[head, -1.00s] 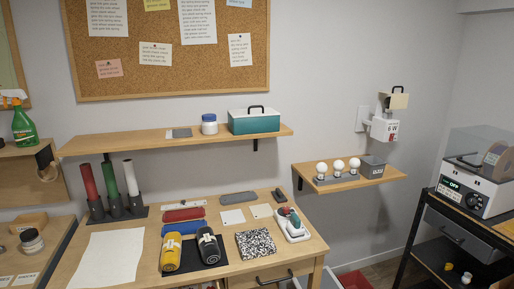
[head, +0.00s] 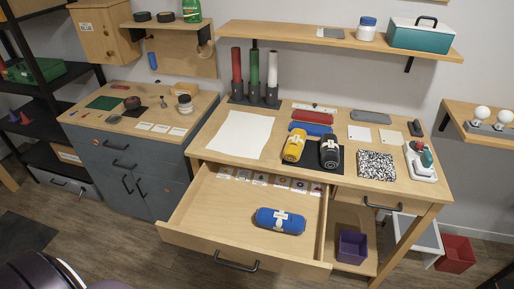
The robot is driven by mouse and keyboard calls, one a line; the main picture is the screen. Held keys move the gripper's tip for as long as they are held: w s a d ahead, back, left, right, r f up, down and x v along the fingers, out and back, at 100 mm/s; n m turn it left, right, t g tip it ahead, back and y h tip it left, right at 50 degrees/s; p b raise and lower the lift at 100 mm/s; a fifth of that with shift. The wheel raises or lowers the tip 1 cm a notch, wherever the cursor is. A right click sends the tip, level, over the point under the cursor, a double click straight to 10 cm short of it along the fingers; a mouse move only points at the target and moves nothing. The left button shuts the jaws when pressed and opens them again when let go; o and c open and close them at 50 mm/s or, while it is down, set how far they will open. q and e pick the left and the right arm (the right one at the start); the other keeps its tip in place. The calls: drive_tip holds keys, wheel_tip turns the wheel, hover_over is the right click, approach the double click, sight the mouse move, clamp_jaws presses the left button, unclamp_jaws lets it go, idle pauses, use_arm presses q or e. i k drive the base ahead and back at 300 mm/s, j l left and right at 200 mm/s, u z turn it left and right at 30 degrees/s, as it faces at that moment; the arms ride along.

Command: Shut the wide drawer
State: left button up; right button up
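The wide drawer (head: 205,225) of the wooden desk is pulled far out, its front panel facing me with a dark bar handle (head: 236,262). A blue rolled bundle (head: 280,221) with a pale label lies inside, toward the right. Several small picture cards (head: 260,180) lie in a row at the drawer's back. Neither of my grippers shows in the head view.
The desk top holds a white sheet (head: 240,134), a yellow roll (head: 294,146), a black roll (head: 330,151) and a speckled notebook (head: 376,165). A purple bin (head: 351,247) stands on the shelf right of the drawer. A grey cabinet (head: 135,160) stands left.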

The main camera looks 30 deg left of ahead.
sight(214, 216)
drive_tip(key=u, duration=1)
drive_tip(key=k+l+u, duration=0.45)
drive_tip(key=k, duration=0.3)
drive_tip(key=k+u, duration=0.15)
